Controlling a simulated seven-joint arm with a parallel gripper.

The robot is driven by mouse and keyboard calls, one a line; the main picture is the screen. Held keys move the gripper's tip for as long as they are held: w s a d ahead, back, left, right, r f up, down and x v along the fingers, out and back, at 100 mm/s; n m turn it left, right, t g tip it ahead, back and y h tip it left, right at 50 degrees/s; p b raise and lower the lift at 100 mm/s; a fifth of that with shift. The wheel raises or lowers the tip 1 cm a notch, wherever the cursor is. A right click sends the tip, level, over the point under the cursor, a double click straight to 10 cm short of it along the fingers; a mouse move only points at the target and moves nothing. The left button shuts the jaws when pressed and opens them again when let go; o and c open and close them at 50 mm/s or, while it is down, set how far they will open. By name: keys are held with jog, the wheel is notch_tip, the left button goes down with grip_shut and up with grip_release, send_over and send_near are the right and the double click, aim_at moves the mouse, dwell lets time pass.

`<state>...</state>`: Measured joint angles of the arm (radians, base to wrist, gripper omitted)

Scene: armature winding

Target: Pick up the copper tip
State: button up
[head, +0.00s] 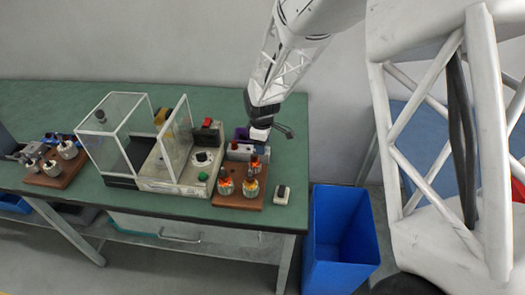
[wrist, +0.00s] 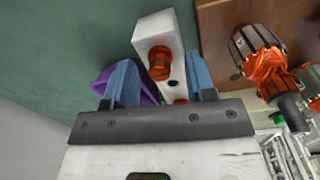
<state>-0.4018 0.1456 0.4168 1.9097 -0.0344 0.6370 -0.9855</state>
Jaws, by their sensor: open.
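A small copper-orange tip (wrist: 159,62) sits in the top of a white block in the wrist view. A second orange spot shows lower on the same block, partly cut off by my gripper. My gripper (wrist: 158,66) is open, with one blue finger on each side of the white block (wrist: 155,25). The copper tip lies between the fingers; I cannot tell whether either finger touches the block. In the head view my gripper (head: 259,136) is over the right part of the green bench, just behind the white block (head: 241,152). The tip is too small to make out there.
A purple container (wrist: 105,80) lies beside the left finger. A brown wooden board (head: 240,201) with orange-wound armatures stands close to the block. A clear-walled machine (head: 150,140) is to the left. A blue bin (head: 340,235) stands on the floor right of the bench.

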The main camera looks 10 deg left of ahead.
jog(key=shift+f, duration=0.2)
dwell(0.4)
grip_shut()
jog(key=shift+r, duration=0.15)
notch_tip(320, 180, up, 28)
dwell(0.8)
dwell(0.5)
